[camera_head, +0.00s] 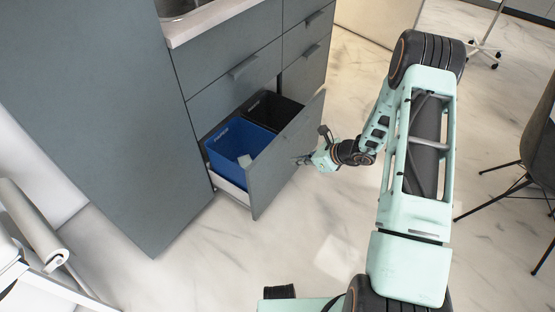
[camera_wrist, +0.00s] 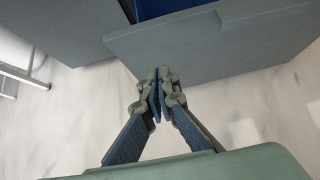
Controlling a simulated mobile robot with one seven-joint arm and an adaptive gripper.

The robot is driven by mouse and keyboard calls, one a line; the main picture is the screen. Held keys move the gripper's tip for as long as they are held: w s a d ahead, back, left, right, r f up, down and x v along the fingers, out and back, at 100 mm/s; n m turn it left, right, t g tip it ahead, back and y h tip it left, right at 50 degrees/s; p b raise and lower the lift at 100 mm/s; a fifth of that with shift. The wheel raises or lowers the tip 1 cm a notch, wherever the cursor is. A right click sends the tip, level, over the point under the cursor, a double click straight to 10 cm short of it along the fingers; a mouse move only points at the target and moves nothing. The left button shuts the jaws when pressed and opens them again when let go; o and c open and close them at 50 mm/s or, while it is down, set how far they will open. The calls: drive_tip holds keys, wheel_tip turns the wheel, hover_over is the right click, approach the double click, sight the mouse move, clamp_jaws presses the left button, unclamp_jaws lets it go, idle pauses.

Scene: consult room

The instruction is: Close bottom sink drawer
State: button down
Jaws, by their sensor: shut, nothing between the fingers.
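The bottom sink drawer (camera_head: 285,155) is pulled out of the grey cabinet. It holds a blue bin (camera_head: 236,143) and a black bin (camera_head: 272,108). My gripper (camera_head: 298,160) is shut and empty, with its fingertips close to the outer face of the drawer front. In the wrist view my gripper (camera_wrist: 160,75) points at the drawer front (camera_wrist: 205,50), near its lower edge. I cannot tell whether the fingertips touch it. Part of the blue bin (camera_wrist: 165,7) shows behind the front.
Upper drawers (camera_head: 245,75) above it are shut, under a counter with a sink (camera_head: 180,8). A tall grey cabinet side (camera_head: 95,110) stands to the left. A dark chair (camera_head: 540,140) is at the right. The marble floor (camera_head: 310,215) before the drawer is clear.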

sight(265, 159)
drive_tip(key=b+x, duration=0.1)
drive_tip(key=x, duration=0.3)
drive_tip(key=a+r+x, duration=0.1)
drive_tip(key=x, duration=0.3)
drive_tip(key=b+x, duration=0.1)
drive_tip(key=x, duration=0.3)
drive_tip(key=shift+w+a+r+b, duration=0.15)
drive_tip(key=shift+w+r+b, duration=0.2)
drive_tip(key=shift+w, duration=0.05)
drive_tip(key=shift+w+a, duration=0.2)
drive_tip(key=shift+a, duration=0.1)
